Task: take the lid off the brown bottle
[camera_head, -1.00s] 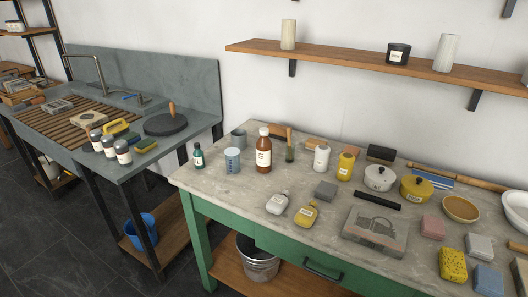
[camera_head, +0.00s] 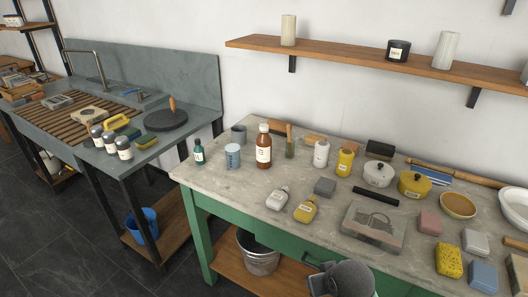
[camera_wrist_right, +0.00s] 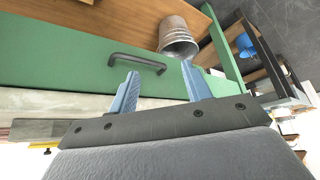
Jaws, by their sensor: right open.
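The brown bottle (camera_head: 264,148) stands upright near the back left of the green table's stone top, with a pale label on its front. Its lid (camera_head: 264,128) is on top. My right gripper shows in the right wrist view (camera_wrist_right: 160,92), with two blue fingers apart and nothing between them. It is in front of the table's green side, near the drawer handle. In the head view only a grey part of my right arm (camera_head: 350,278) shows at the bottom edge. My left gripper is not in view.
A blue-grey cup (camera_head: 232,156) and green bottle (camera_head: 198,152) stand left of the brown bottle. A brush (camera_head: 289,141) stands close on its right. The drawer handle (camera_head: 318,264) and a metal bucket (camera_head: 258,252) are at the table's front.

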